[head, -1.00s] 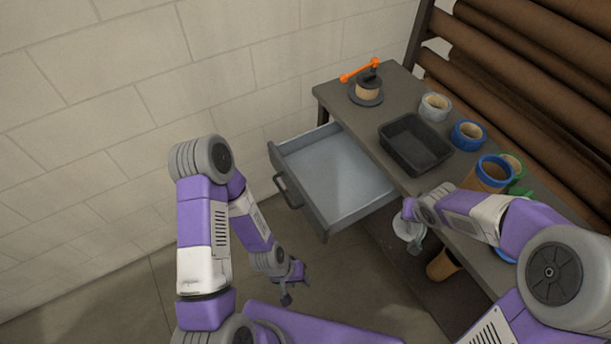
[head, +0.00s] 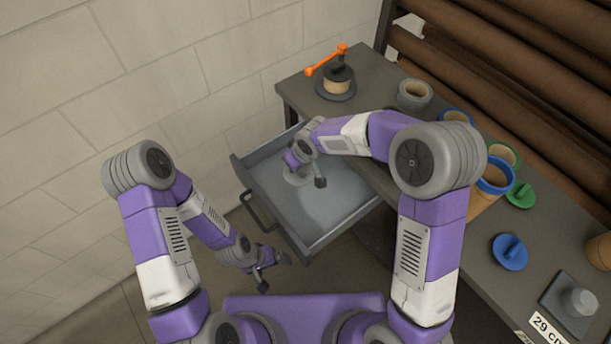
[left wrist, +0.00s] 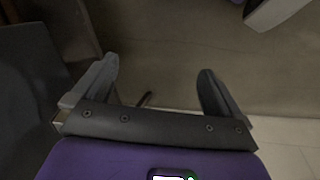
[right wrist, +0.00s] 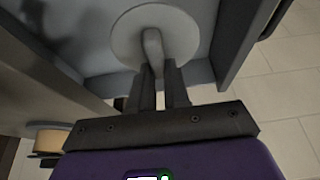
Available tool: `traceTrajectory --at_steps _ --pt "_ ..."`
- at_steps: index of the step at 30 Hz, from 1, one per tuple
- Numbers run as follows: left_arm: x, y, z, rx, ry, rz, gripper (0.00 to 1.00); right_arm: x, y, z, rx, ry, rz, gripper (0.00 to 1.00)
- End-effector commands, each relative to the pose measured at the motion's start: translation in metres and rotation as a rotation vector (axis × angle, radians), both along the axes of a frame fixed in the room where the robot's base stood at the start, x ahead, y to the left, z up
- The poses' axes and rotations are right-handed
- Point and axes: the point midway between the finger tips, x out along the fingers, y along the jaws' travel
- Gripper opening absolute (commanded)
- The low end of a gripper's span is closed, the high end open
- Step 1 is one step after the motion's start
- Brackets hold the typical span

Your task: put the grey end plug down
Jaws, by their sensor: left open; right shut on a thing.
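The grey end plug (head: 297,178) is a pale disc with a stubby handle. It is over the grey floor of the open drawer (head: 335,215), inside its walls. My right gripper (head: 311,180) is shut on its handle, and the disc (right wrist: 127,35) faces the drawer floor in the right wrist view. I cannot tell whether the disc touches the floor. My left gripper (head: 275,270) is open and empty, low in front of the drawer; its spread fingers also show in the left wrist view (left wrist: 155,78).
On the bench stand an orange-handled crank holder (head: 336,85), a grey ring (head: 414,94), a roll with a blue ring (head: 493,180), a green plug (head: 519,194), a blue plug (head: 510,253) and a grey block (head: 572,303). My right arm hides part of the bench.

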Motion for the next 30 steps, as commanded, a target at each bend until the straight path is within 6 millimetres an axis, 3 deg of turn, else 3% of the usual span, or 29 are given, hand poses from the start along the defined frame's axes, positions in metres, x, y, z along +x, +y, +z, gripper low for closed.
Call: traceTrajectory --at_steps 6,11,18,30 --pt "-0.001 0.000 -0.015 0.000 0.001 0.000 1.00 -0.001 0.000 -0.039 -0.003 0.004 0.001 0.00" --pt "0.000 0.000 -0.019 0.000 0.001 0.001 1.00 -0.001 0.000 -0.053 -0.001 0.001 0.001 0.00" --pt "0.000 0.000 -0.034 0.000 0.000 0.000 1.00 -0.001 0.000 -0.092 -0.003 0.003 0.001 0.00" --pt "0.000 0.000 -0.037 0.000 0.000 0.000 1.00 0.000 0.000 -0.097 0.000 0.000 -0.001 0.00"
